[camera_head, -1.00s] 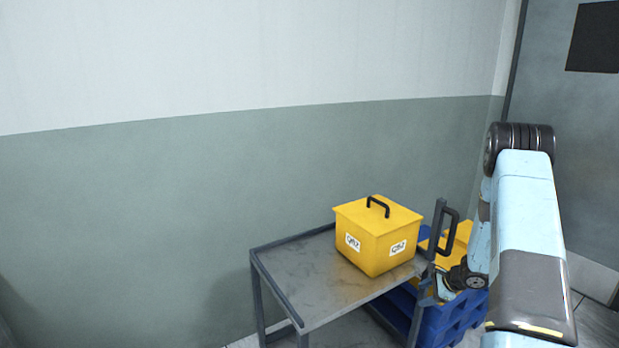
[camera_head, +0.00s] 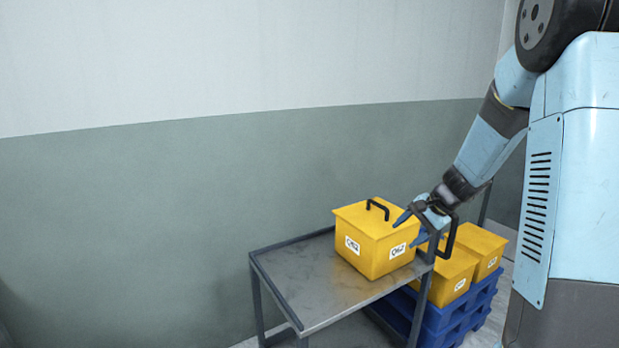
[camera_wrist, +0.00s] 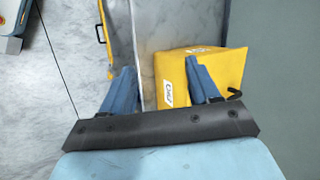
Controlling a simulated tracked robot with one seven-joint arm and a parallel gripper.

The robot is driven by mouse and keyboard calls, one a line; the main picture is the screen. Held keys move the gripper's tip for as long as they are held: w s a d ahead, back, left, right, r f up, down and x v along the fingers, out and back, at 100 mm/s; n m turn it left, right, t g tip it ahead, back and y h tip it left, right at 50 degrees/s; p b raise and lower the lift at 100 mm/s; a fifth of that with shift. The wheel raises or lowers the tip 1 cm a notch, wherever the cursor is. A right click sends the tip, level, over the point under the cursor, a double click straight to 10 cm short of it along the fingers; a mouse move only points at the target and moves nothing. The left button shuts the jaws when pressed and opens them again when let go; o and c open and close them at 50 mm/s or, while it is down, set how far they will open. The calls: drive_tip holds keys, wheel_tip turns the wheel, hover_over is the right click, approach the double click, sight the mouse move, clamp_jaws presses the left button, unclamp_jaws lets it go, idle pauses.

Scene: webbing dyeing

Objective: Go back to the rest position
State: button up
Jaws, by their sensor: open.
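My gripper (camera_head: 411,230) is open in the head view, at the right side of the yellow lidded box on the cart, and it holds nothing. In the wrist view its two blue fingers (camera_wrist: 163,80) are spread, and the right finger overlaps the yellow box (camera_wrist: 226,62). I cannot tell whether they touch. In the head view the yellow box (camera_head: 370,250) stands upright on the grey metal cart (camera_head: 315,290), with its black handle on top and white labels on its sides.
More yellow boxes (camera_head: 455,275) stand on blue pallets (camera_head: 440,318) just right of the cart. A grey-green wall (camera_head: 140,225) runs behind. The left part of the cart top is bare.

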drive_tip(key=s+a+r+n+h, duration=0.1)
drive_tip(key=s+a+r+n, duration=0.15)
drive_tip(key=s+r, duration=0.4)
drive_tip(key=s+a+r+n+h, duration=0.1)
drive_tip(key=s+a+r+n, duration=0.15)
drive_tip(key=s+r, duration=0.45)
drive_tip(key=s+r+n+t+h, duration=0.1)
drive_tip(key=s+n+h, duration=0.1)
drive_tip(key=s, duration=0.6)
drive_tip(key=s+d+r+n+h, duration=0.1)
drive_tip(key=s+r+n, duration=0.1)
drive_tip(key=s, duration=0.6)
drive_tip(key=shift+s+d+n+t+h, duration=0.25)
drive_tip(key=shift+d+n+t+h, duration=0.05)
drive_tip(key=shift+t+h, duration=0.1)
